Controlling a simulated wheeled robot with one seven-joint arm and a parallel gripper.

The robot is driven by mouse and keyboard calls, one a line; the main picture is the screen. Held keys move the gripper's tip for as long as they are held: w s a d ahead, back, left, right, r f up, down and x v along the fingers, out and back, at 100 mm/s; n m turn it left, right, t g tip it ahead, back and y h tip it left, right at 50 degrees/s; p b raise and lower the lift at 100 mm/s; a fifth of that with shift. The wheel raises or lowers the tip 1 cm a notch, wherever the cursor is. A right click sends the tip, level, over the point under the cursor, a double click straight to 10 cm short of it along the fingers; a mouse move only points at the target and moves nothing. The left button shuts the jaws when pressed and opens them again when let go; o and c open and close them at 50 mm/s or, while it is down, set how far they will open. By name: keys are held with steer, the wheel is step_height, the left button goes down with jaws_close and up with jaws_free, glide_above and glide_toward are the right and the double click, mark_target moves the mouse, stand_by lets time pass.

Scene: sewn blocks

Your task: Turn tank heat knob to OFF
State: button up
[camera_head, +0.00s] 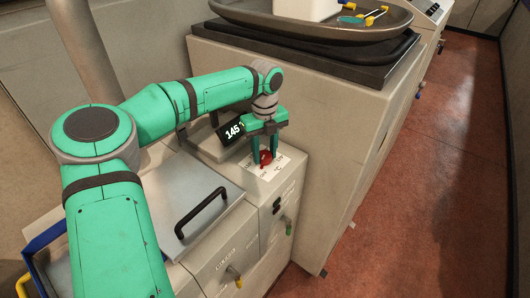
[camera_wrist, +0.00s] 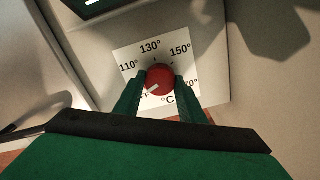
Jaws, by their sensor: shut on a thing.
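The tank heat knob (camera_wrist: 160,76) is round and red, on a white dial plate (camera_wrist: 127,57) marked 110°, 130°, 150° and °C. Its white pointer mark (camera_wrist: 152,89) points to the lower left, toward a partly hidden label of which "FF" shows. Another label at the lower right is partly hidden by a finger. My gripper (camera_wrist: 158,82) is shut on the knob, with one green finger on each side. In the head view, my gripper (camera_head: 264,156) reaches down onto the red knob (camera_head: 265,158) on top of the beige unit.
A display (camera_head: 231,131) reading about 145 stands just behind the knob. A metal lid with a black handle (camera_head: 202,212) lies to the left. A taller cabinet (camera_head: 330,130) with a dark tray (camera_head: 310,30) on top stands close on the right. Red floor (camera_head: 440,190) beyond is clear.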

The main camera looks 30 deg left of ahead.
mark_target(264, 154)
steer(key=shift+n, duration=1)
steer(key=shift+a, duration=0.1)
steer(key=o, duration=1)
steer(key=shift+o, duration=0.2)
steer(key=shift+w, duration=0.1)
step_height(264, 154, up, 11)
steer(key=shift+f, duration=0.1)
